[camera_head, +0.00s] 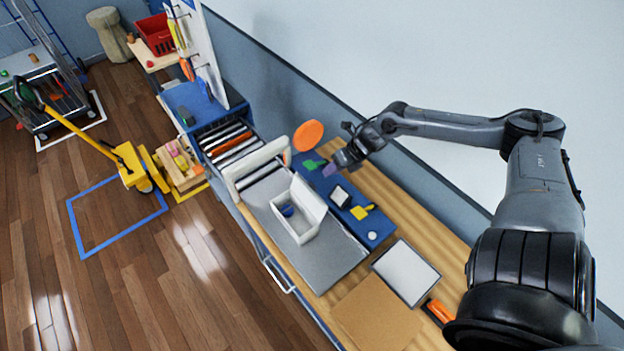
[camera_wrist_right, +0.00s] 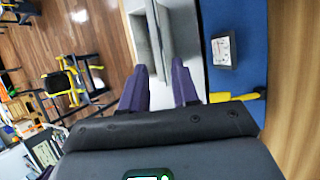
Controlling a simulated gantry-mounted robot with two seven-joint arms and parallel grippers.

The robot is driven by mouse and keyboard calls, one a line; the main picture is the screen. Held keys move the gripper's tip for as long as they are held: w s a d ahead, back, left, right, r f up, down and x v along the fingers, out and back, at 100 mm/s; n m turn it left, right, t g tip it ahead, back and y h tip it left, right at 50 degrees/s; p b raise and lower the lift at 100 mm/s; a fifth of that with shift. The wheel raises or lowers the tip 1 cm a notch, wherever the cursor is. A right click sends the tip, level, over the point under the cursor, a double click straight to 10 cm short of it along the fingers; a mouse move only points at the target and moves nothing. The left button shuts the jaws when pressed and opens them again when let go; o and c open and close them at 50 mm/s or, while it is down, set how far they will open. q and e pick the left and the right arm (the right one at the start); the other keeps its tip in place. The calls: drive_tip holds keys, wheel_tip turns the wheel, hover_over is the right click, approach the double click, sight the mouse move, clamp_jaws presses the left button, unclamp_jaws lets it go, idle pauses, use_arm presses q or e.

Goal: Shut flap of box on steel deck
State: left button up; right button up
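A white open-topped box (camera_head: 297,228) sits on the grey steel deck (camera_head: 335,265). Its flap (camera_head: 308,198) stands up along the side toward the blue mat. Something small and dark blue (camera_head: 287,210) shows inside the box. My right gripper (camera_head: 330,170) is above the blue mat, beyond the flap's upper end and apart from the box. In the right wrist view my gripper's purple fingers (camera_wrist_right: 160,82) are spread with nothing clearly held. Pale box panels (camera_wrist_right: 142,35) appear ahead of them. My left gripper is in neither view.
The blue mat (camera_head: 381,225) carries a small framed dial (camera_head: 340,196), a yellow piece (camera_head: 361,212) and a white disc. An orange disc (camera_head: 308,136) stands behind. A tablet-like panel (camera_head: 405,272) and brown board (camera_head: 375,313) lie nearer.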

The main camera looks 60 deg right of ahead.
drive_tip(key=b, duration=0.5)
approach(313, 184)
drive_tip(key=d+x, duration=0.1)
drive_tip(key=x, duration=0.2)
drive_tip(key=shift+w+a+f+b, duration=0.35)
drive_tip(key=shift+f+b, duration=0.05)
drive_tip(key=shift+f, duration=0.2)
drive_tip(key=shift+w+a+f+b, duration=0.35)
drive_tip(key=shift+a+f, duration=0.05)
drive_tip(key=shift+f, duration=0.2)
drive_tip(key=shift+x, duration=1.1)
drive_tip(key=shift+s+f, duration=0.1)
clamp_jaws()
